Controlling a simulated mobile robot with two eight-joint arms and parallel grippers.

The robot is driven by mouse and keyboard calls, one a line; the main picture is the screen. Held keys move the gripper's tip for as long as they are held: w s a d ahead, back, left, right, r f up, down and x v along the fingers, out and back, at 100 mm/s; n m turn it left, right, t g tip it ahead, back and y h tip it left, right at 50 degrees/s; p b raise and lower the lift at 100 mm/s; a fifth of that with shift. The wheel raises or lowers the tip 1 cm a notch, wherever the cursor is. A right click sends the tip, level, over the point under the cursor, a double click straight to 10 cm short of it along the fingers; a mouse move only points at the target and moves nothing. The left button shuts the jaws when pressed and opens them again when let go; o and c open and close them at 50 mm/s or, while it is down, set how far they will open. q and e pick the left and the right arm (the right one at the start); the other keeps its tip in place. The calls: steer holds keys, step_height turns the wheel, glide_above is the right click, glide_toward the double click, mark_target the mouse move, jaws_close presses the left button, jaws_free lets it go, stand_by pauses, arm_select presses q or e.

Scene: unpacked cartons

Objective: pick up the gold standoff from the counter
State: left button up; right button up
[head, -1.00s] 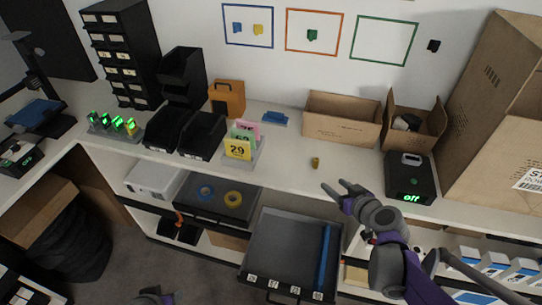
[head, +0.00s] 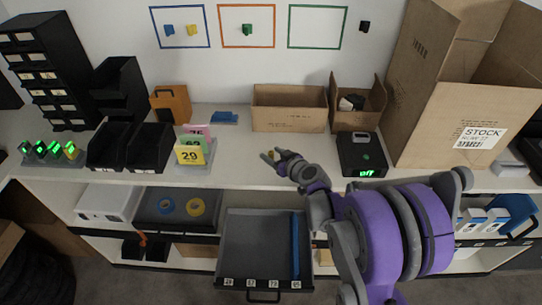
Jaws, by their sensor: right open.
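The gold standoff (head: 270,156) is a small piece on the white counter (head: 235,172), left of the black box with the green display. My right gripper (head: 279,161) is open, with its fingertips right beside the standoff. The fingers partly overlap it in the head view, and I cannot tell whether they touch it or whether it lies between them. My left gripper is not in view.
Two open cartons (head: 288,108) (head: 347,118) stand behind the gripper. The black box (head: 361,154) stands to the right, before a large carton (head: 440,110). Numbered cards (head: 190,155) stand left. An open drawer (head: 250,252) juts out below.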

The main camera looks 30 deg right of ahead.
steer(key=shift+w+f, duration=0.2)
steer(key=shift+w, duration=0.3)
steer(key=shift+s, duration=0.1)
jaws_close()
